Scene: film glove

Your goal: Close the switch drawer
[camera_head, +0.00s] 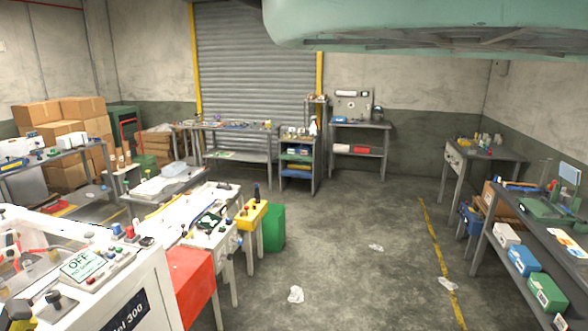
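No drawer is clearly marked as the switch drawer. A grey workbench (492,151) at the back right has a pale drawer front (453,161) on its left side. It is too small to tell whether that drawer is open or shut. My gripper is not in view.
Worktables with a red panel (190,280), a yellow box (252,214) and a green bin (272,228) line the left. Shelves (525,285) stand at the right. The middle floor (345,225) is mostly free, with crumpled scraps (296,294). A teal structure (420,25) hangs overhead.

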